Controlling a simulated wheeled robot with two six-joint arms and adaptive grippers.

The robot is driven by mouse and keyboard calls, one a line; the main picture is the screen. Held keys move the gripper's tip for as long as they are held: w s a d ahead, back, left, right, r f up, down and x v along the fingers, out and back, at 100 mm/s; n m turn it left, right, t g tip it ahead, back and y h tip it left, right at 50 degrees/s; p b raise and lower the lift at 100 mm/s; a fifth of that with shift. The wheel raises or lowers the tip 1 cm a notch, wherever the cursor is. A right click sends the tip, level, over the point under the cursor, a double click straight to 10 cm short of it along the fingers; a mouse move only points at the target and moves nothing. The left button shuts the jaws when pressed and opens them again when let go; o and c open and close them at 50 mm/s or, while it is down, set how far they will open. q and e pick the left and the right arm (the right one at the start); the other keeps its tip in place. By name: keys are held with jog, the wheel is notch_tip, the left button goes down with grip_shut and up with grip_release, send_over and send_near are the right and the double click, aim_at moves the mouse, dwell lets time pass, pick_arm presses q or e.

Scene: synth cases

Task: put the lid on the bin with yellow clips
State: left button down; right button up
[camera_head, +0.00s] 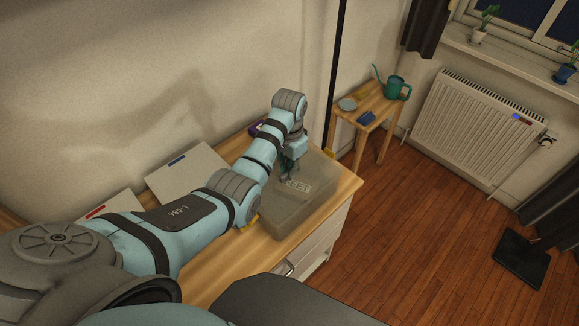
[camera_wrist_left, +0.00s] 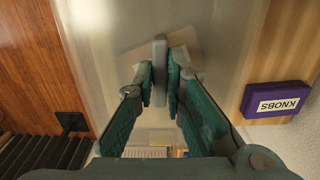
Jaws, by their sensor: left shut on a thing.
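The bin (camera_head: 292,222) is a translucent grey box on the wooden counter, with yellow clips (camera_head: 328,154) at its ends and a pale label showing near its top. The lid (camera_wrist_left: 215,28) is a clear greyish sheet with a grey bar handle (camera_wrist_left: 160,65). My left gripper (camera_head: 288,172) is over the bin; in the wrist view its green fingers (camera_wrist_left: 160,88) are shut on the handle from both sides. The lid is over the bin, but I cannot tell whether it rests fully on the rim. My right gripper is not in view.
A purple box marked KNOBS (camera_wrist_left: 276,100) lies by the wall beside the bin. White panels with blue (camera_head: 186,170) and red (camera_head: 112,205) labels lie further left. A small side table (camera_head: 372,103) with a green watering can (camera_head: 396,88) stands beyond the counter. The floor at right is mostly clear.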

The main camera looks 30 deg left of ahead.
pick_arm(q)
jog(key=shift+f, duration=0.25)
jog(key=c, duration=1.6)
grip_release()
jog(key=shift+o, duration=0.2)
notch_tip(320, 180, up, 7)
jog(key=shift+r, duration=0.2)
jog(key=shift+f, duration=0.1)
